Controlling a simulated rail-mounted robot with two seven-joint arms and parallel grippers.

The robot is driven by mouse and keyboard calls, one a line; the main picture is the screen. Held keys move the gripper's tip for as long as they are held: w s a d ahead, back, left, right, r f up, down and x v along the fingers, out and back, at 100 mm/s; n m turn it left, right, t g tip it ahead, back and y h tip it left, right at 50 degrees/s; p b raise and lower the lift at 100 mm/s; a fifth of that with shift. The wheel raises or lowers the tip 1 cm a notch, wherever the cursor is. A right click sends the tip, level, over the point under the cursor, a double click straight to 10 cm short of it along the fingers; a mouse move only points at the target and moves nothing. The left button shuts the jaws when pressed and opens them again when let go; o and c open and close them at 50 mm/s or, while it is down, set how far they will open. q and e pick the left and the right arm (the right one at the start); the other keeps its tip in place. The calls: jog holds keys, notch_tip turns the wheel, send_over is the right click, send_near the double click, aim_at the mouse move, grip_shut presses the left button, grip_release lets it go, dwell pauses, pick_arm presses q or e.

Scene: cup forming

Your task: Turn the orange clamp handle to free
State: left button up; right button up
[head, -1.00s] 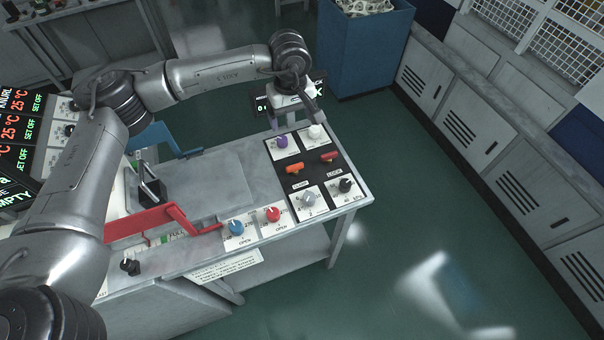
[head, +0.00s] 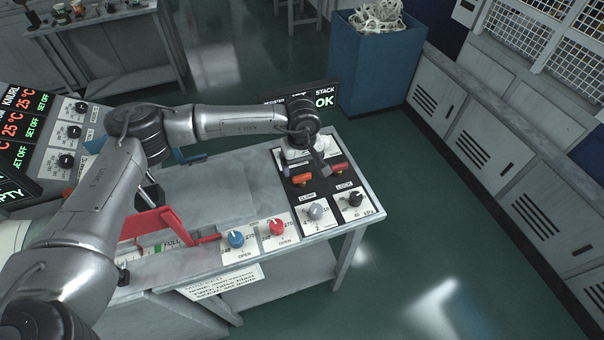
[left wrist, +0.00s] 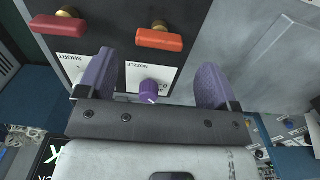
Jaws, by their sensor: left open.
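The orange clamp handle (head: 302,179) sits on the black control panel, above the label that reads CLAMP. It lies crosswise, and it also shows in the left wrist view (left wrist: 166,39) on a brass stem. My left gripper (head: 318,166) hangs over the back part of the panel, close to the handle. In the left wrist view my left gripper (left wrist: 156,62) is open, with its purple fingers wide apart. The handle lies just beyond the fingertips, with no visible contact. A purple knob (left wrist: 149,91) labelled NOZZLE shows between the fingers. My right gripper is not in view.
A red handle (head: 341,168) sits beside the orange one, above the LOCK label. A grey knob (head: 315,210) and a black knob (head: 354,198) stand in front. Blue (head: 236,239) and red (head: 276,226) knobs are at the left. A display (head: 323,101) stands behind the panel.

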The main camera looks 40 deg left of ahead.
aim_at(302, 175)
pick_arm(q)
jog(key=shift+f, duration=2.3)
jog(key=shift+c, duration=0.4)
jog(key=c, duration=0.8)
jog(key=shift+c, duration=0.2)
